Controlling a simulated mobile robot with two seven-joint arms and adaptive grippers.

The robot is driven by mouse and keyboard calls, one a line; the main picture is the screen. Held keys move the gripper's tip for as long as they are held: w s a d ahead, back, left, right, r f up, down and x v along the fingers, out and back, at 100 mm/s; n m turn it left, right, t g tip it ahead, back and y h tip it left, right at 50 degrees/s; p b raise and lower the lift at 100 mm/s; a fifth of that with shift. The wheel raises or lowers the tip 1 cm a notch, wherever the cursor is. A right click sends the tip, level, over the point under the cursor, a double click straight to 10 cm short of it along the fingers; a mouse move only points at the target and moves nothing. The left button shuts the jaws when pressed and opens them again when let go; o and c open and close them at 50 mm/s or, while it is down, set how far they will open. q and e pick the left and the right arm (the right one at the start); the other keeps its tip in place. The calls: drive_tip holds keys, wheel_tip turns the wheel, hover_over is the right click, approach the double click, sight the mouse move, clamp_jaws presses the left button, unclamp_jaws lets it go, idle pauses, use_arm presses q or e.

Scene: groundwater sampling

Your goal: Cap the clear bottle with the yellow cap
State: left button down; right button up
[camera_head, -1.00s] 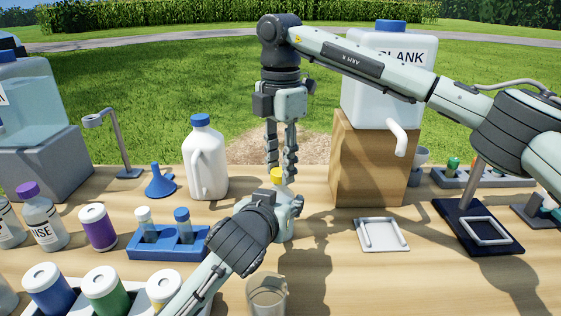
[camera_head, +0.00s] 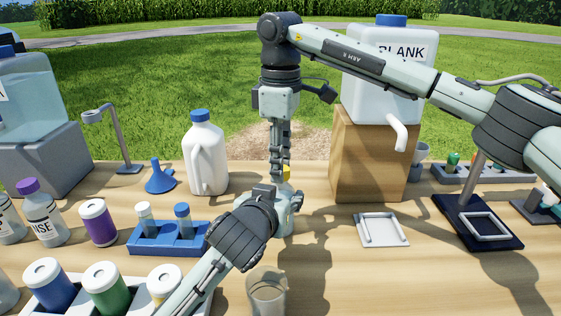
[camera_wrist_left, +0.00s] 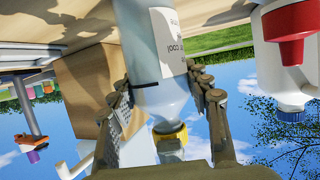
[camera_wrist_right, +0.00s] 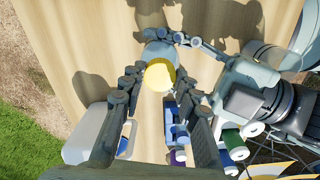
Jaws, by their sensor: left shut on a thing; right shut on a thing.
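The clear bottle (camera_wrist_left: 160,95) has a white label and stands on the table. My left gripper (camera_head: 290,202) is shut around its upper body, with one finger on each side in the left wrist view (camera_wrist_left: 168,100). The yellow cap (camera_wrist_right: 160,75) is at the bottle's mouth; it also shows in the left wrist view (camera_wrist_left: 170,133) at the neck end. How far it is seated cannot be told. My right gripper (camera_head: 281,178) points straight down from above, shut on the cap, with its fingers on both sides in the right wrist view (camera_wrist_right: 160,88). Its fingers partly hide the cap in the head view.
A blue rack (camera_head: 150,245) with vials and a white jug (camera_head: 205,160) stand to the left. An empty glass beaker (camera_head: 267,292) is close in front. A wooden block (camera_head: 365,165) bears the BLANK container (camera_head: 375,80). A white square frame (camera_head: 381,230) lies at right.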

drive_tip(key=o, duration=0.8)
drive_tip(key=shift+c, duration=0.2)
drive_tip(key=shift+r, duration=0.1)
drive_tip(key=shift+r, duration=2.2)
drive_tip(key=shift+c, duration=0.4)
